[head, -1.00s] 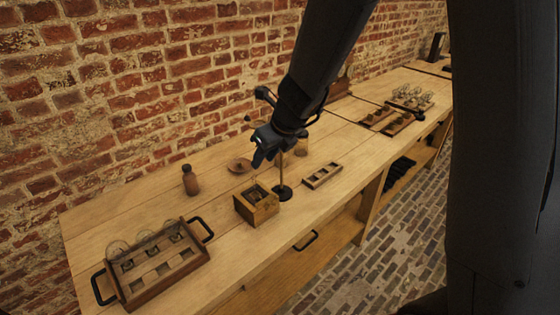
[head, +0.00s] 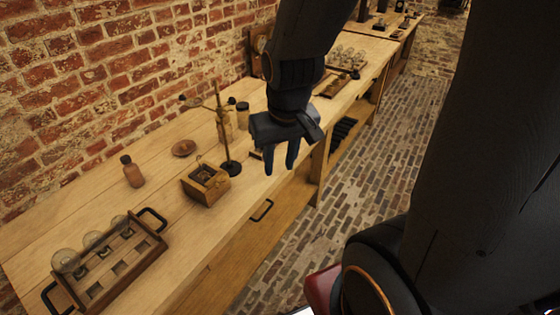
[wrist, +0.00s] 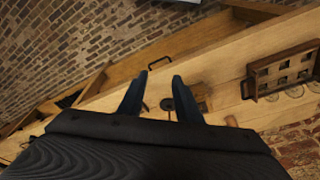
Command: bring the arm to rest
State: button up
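My gripper (head: 281,168) hangs in the air in front of the bench's front edge in the head view, fingers pointing down. In the wrist view its two dark fingers (wrist: 160,95) stand apart with nothing held between them. The wooden bench (head: 95,205) runs along the brick wall, below and behind the gripper. The arm hides part of the bench and the things behind it.
On the bench stand a handled wooden tray with glass jars (head: 148,262), a small wooden box (head: 205,194), a brown bottle (head: 132,172), a small dish (head: 184,148) and a thin metal stand (head: 230,168). The brick floor (head: 290,250) in front is clear.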

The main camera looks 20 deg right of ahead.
dwell(0.3)
notch_tip(320, 180, down, 7)
jog(key=g+b, duration=0.1)
jog(key=b, duration=0.5)
jog(key=shift+a, duration=0.1)
dwell(1.6)
